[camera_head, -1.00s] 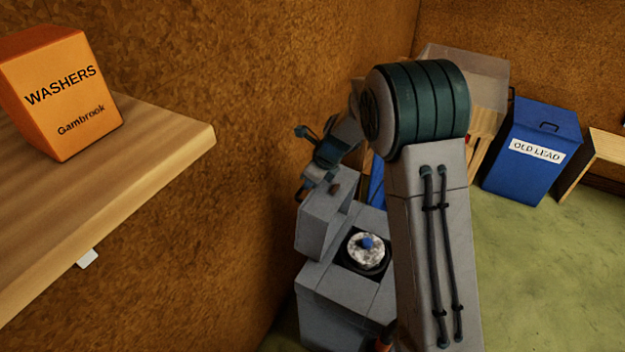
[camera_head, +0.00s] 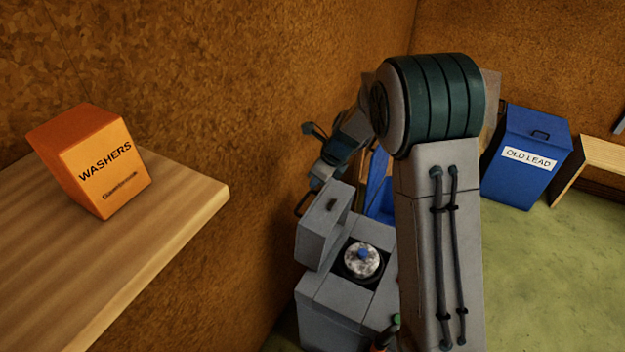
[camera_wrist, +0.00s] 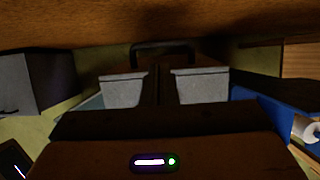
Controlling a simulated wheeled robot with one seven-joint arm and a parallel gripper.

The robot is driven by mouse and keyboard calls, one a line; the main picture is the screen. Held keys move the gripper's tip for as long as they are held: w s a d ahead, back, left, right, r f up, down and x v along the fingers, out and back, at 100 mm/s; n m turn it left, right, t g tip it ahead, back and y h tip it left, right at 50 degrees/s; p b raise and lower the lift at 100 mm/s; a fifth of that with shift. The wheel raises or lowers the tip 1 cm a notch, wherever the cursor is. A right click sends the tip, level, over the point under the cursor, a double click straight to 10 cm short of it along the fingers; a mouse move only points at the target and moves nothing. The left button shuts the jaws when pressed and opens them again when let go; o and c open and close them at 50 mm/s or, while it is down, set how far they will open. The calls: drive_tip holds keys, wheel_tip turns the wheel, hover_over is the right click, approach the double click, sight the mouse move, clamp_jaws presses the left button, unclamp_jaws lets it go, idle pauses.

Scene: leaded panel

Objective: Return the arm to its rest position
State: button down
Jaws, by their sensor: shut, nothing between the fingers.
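My arm rises in front of the camera in the head view, with its dark green ringed elbow (camera_head: 432,100) at the top. Beyond the elbow, my forearm slopes down and left toward the wall. The wrist end (camera_head: 335,150) is partly hidden behind the elbow, and the fingers cannot be made out there. In the wrist view, my gripper (camera_wrist: 166,75) shows as dark fingers close together at the centre, with nothing held between them. A dark housing with a lit strip (camera_wrist: 152,162) fills the lower part of that view.
An orange WASHERS box (camera_head: 105,170) sits on a wooden shelf (camera_head: 185,205) at left. A grey cabinet (camera_head: 335,305) with a blue-knobbed round top (camera_head: 362,258) stands below my forearm. A blue OLD LEAD bin (camera_head: 528,165) stands beside a wooden bench (camera_head: 600,165). Green floor is clear at right.

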drive_tip(key=shift+v, duration=0.85)
drive_tip(key=s+d+r+n+h, duration=0.1)
drive_tip(key=s+d+r+n, duration=0.7)
drive_tip(key=s+r+n, duration=0.35)
drive_tip(key=s+d+r+n+h, duration=0.1)
drive_tip(key=s+d+n, duration=0.2)
drive_tip(key=s, duration=0.3)
drive_tip(key=s+d+n+h, duration=0.1)
drive_tip(key=s+d+n, duration=0.2)
drive_tip(key=s, duration=0.3)
drive_tip(key=s+d+r+n+t+h, duration=0.1)
drive_tip(key=s+d+n, duration=0.2)
drive_tip(key=s+n, duration=0.2)
drive_tip(key=shift+s+r, duration=0.35)
drive_tip(key=shift+s, duration=0.1)
